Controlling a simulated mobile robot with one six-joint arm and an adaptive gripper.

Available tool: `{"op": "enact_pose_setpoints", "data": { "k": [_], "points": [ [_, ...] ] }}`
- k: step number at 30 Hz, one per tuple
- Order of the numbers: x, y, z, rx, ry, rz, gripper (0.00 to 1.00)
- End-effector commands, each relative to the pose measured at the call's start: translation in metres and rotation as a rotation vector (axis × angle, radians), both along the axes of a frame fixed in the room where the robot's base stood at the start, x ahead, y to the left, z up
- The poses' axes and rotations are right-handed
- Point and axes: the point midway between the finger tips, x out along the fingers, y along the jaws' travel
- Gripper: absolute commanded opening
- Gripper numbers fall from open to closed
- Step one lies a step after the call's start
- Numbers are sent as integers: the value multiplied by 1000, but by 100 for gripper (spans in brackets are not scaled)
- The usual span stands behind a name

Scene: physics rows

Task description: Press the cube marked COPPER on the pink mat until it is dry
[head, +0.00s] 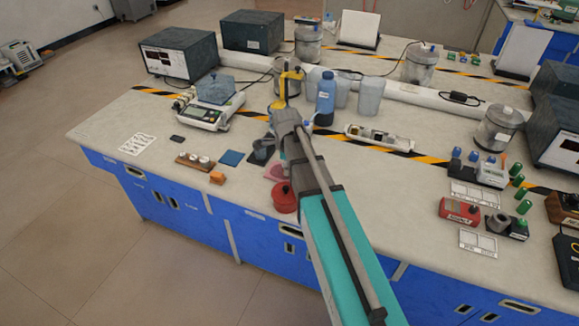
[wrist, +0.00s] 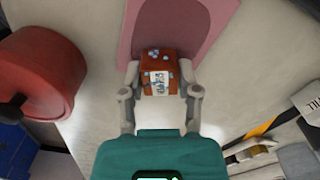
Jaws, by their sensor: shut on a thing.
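My gripper (wrist: 159,80) is shut on an orange-brown cube (wrist: 151,62) in the wrist view. The cube has pale blue drop-like spots on its faces and a white label whose lettering is too small to read surely. The pink mat (wrist: 205,18) lies beyond the cube, and the cube overlaps its near part in the picture. I cannot tell whether the cube touches the mat. In the head view the pink mat (head: 274,172) shows only in part beside my arm. My arm hides the gripper's fingers and the held cube there.
A blue bottle (head: 326,95) stands behind.

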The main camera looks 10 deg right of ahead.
Motion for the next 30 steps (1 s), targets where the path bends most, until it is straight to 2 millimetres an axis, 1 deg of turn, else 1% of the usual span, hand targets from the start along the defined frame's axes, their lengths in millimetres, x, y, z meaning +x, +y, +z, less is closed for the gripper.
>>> {"op": "enact_pose_setpoints", "data": {
  "k": [23, 30],
  "points": [
    [0, 0, -9, 0, 0, 0, 0],
    [0, 0, -8, 0, 0, 0, 0]
  ]
}}
